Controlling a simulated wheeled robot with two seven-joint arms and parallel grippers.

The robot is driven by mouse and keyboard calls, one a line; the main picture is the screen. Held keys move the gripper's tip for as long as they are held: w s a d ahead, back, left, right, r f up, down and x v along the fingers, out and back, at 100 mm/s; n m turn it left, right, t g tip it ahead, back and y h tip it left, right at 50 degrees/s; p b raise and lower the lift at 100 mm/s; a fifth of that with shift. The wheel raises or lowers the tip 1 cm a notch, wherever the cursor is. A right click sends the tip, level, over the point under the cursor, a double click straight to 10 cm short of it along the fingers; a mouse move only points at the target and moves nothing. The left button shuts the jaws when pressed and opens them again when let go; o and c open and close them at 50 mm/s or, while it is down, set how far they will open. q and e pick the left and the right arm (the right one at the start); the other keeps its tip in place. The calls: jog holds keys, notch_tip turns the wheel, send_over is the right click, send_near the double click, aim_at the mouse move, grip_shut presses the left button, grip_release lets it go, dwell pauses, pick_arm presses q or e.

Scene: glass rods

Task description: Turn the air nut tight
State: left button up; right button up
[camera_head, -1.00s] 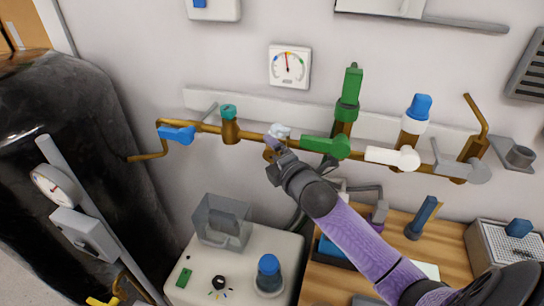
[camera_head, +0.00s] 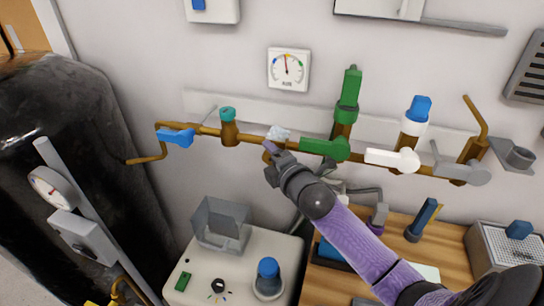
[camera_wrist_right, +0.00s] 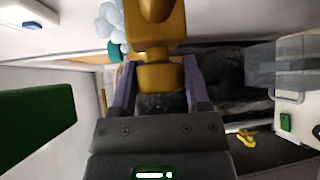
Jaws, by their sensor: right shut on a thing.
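The brass nut (camera_wrist_right: 160,77) sits between the two purple-grey fingers of my right gripper (camera_wrist_right: 160,68) in the right wrist view. The fingers are shut on its sides. A brass body (camera_wrist_right: 155,35) rises directly above the nut. In the head view my right gripper (camera_head: 270,152) is at the underside of the brass pipe (camera_head: 250,138), below a pale blue-white handle (camera_head: 278,133). The nut is mostly hidden there by the gripper. The same handle also shows in the right wrist view (camera_wrist_right: 111,24). My left gripper is not in view.
A green-handled valve (camera_head: 325,148) is close to the right of my gripper, with a white-handled one (camera_head: 392,158) beyond. A blue handle (camera_head: 176,136) and teal-capped fitting (camera_head: 228,121) are left. A round gauge (camera_head: 288,69) is above. A clear box (camera_head: 222,224) stands below.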

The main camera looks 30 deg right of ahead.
jog(key=shift+f+m+t+b, duration=0.3)
jog(key=shift+m+t+b, duration=0.3)
jog(key=shift+b, duration=0.25)
jog(key=m+t+h+b, duration=0.1)
jog(key=m+t+b, duration=0.1)
jog(key=m+b, duration=0.1)
jog(key=m+t+h+b, duration=0.1)
jog(key=m+t+b, duration=0.1)
jog(key=m+b, duration=0.1)
jog(key=shift+f+b, duration=0.1)
jog(key=shift+b, duration=0.5)
jog(key=shift+m+t+h+b, duration=0.7)
jog(key=shift+m+h+b, duration=0.5)
jog(key=shift+m, duration=0.4)
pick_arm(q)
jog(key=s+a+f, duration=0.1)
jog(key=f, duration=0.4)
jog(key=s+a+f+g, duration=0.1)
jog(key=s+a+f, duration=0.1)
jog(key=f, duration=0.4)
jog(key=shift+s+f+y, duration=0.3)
pick_arm(e)
jog(key=shift+r+m+h, duration=0.2)
jog(key=shift+m+h, duration=0.1)
jog(key=shift+h, duration=0.1)
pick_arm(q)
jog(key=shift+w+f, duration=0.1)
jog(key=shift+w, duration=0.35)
